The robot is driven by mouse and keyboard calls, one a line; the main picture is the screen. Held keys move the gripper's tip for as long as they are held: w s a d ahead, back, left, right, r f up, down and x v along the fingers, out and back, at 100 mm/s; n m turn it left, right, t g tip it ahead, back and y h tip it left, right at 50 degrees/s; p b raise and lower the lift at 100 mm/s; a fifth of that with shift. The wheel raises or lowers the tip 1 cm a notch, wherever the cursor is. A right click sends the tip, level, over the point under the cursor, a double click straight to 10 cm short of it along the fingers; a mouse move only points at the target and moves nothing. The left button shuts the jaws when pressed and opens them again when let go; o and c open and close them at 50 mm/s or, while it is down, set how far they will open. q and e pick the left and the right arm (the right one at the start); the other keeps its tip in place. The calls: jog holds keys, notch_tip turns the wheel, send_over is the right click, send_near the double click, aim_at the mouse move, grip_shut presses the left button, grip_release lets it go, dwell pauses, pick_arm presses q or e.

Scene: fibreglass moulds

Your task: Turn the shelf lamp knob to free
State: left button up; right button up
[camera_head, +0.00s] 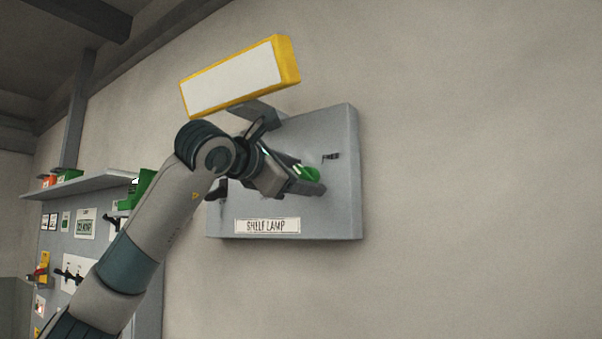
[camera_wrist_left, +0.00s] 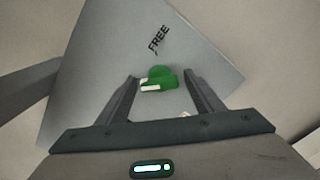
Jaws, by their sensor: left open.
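The shelf lamp panel (camera_head: 338,205) is a grey box on the wall with a "SHELF LAMP" label (camera_head: 267,226) along its bottom. A green knob (camera_head: 308,173) with a white mark sits on its face, partly hidden in the head view by my left gripper (camera_head: 312,181). In the left wrist view, the knob (camera_wrist_left: 158,80) lies between and slightly beyond the open fingers of my left gripper (camera_wrist_left: 160,80), with gaps on both sides. The word "FREE" (camera_wrist_left: 158,38) is printed on the panel beyond the knob. The white mark does not clearly point at it. My right gripper is out of view.
A yellow lamp box with a white face (camera_head: 235,82) projects above the panel, close over my left wrist. A shelf (camera_head: 85,184) and a board (camera_head: 62,235) with small tools and labels are at the left. The wall right of the panel is bare.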

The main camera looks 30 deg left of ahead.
pick_arm(q)
jog(key=c, duration=1)
jog(key=shift+c, duration=0.2)
jog(key=shift+m, duration=0.5)
jog(key=m, duration=0.3)
jog(key=shift+m+p, duration=0.3)
jog(key=shift+p, duration=0.05)
jog(key=m, duration=0.4)
jog(key=shift+r+m+p, duration=0.1)
jog(key=shift+m+p, duration=0.2)
jog(key=shift+p, duration=0.1)
jog(key=m+p, duration=0.1)
jog(key=m, duration=0.3)
jog(key=m+p, duration=0.1)
jog(key=m, duration=0.3)
jog(key=shift+d+m, duration=0.1)
jog(key=shift+m, duration=0.3)
